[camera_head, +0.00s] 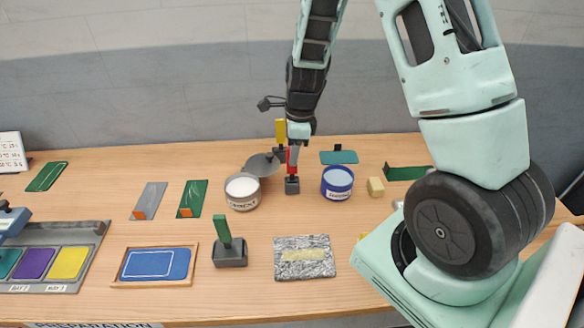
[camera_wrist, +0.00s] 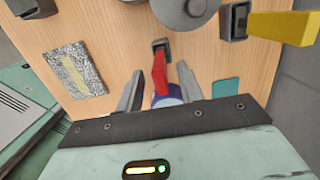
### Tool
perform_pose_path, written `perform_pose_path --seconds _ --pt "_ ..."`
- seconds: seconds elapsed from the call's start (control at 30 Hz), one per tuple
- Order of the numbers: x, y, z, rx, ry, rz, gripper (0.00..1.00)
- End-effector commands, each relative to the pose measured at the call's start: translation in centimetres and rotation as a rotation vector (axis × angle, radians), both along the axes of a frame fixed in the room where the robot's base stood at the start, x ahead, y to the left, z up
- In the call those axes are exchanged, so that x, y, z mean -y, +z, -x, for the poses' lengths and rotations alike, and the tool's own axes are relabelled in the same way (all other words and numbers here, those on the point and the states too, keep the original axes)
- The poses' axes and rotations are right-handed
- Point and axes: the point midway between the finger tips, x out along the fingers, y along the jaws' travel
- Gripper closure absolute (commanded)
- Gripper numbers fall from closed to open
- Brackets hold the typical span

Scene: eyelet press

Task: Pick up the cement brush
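A red-handled brush (camera_head: 293,158), which looks like the cement brush, stands upright in a small dark grey holder (camera_head: 292,186) between a white can and a blue can. My gripper (camera_head: 299,132) is directly above it, pointing down. In the wrist view my gripper (camera_wrist: 160,72) is open, with one finger on each side of the red handle (camera_wrist: 159,76). Gaps show between the handle and both fingers, so it is not clasped. The brush's lower end is hidden in the holder (camera_wrist: 161,46).
The white can (camera_head: 242,193), with a grey round disc (camera_head: 262,165) behind it, is left of the brush. The blue can (camera_head: 337,183) is close on the right. A yellow-handled tool (camera_head: 280,131) stands behind, and a green-handled one (camera_head: 222,232) in front left.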

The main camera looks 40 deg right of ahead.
Motion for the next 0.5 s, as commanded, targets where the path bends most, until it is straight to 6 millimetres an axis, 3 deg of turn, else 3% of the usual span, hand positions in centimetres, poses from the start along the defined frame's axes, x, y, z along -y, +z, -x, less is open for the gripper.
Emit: perform_pose_path --seconds 0.2,0.5 --pt "-0.3 -2.4 -0.2 -0.004 0.000 -0.001 0.63" --pt "-0.4 -3.2 -0.4 0.001 0.001 -0.001 0.63"
